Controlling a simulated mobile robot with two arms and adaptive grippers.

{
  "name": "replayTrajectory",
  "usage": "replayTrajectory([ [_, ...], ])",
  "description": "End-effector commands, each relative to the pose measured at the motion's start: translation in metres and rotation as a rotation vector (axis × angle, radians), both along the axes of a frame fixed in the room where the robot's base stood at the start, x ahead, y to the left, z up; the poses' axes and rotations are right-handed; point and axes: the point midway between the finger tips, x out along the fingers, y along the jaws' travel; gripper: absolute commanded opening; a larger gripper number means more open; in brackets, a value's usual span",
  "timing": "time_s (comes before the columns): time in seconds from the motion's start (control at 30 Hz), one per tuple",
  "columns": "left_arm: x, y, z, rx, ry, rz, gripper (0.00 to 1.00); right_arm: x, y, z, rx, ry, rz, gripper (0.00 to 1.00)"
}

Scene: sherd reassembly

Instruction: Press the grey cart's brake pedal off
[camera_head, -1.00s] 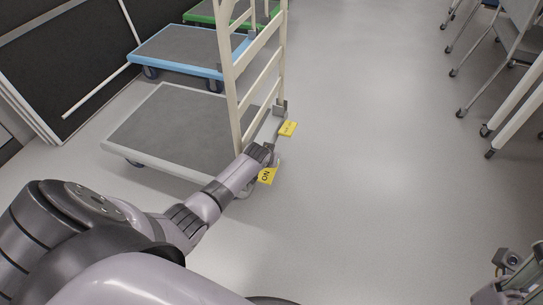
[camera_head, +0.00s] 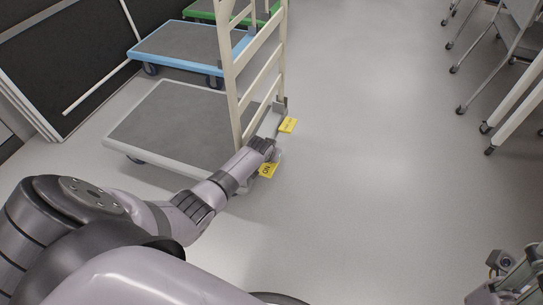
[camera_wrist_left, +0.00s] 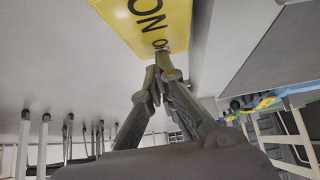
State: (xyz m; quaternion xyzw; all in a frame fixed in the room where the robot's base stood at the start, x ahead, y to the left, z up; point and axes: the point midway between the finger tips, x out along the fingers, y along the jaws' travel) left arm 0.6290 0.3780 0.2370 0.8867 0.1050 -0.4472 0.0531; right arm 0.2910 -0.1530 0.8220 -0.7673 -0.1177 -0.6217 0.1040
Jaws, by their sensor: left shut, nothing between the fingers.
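The grey cart (camera_head: 165,128) has a grey deck, a pale rim and a cream upright handle frame (camera_head: 236,75). Two yellow pedals stick out at its handle end. The nearer one (camera_head: 268,170) is marked ON, and it fills the top of the left wrist view (camera_wrist_left: 155,18). The farther one (camera_head: 288,125) has lettering too small to read. My left gripper (camera_head: 270,148) is shut and empty, low beside the ON pedal. In the left wrist view its closed tips (camera_wrist_left: 162,58) lie at the pedal's edge; contact is unclear. My right gripper (camera_head: 515,280) is partly visible at bottom right.
A blue cart (camera_head: 180,45) and a green cart (camera_head: 205,14) stand behind the grey one. A dark panel (camera_head: 60,60) is at the left. Wheeled furniture legs (camera_head: 490,95) line the right. The floor (camera_head: 380,160) between is clear.

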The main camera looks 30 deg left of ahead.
Motion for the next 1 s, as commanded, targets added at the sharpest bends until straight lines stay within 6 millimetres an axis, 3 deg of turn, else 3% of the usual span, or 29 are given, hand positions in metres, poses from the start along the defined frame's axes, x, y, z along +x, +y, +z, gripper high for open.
replayTrajectory([
  [0.57,-0.004,0.000,0.009,0.002,-0.007,-0.001,0.00,0.000,0.000,0.001,-0.001,-0.003,0.000,0.40],
  [0.87,-0.026,-0.006,0.038,0.002,-0.006,-0.001,0.00,0.000,0.000,0.001,-0.001,-0.003,0.000,0.40],
  [1.0,-0.051,-0.012,0.039,0.001,-0.001,-0.002,0.00,0.000,0.000,0.001,0.000,-0.002,0.000,0.40],
])
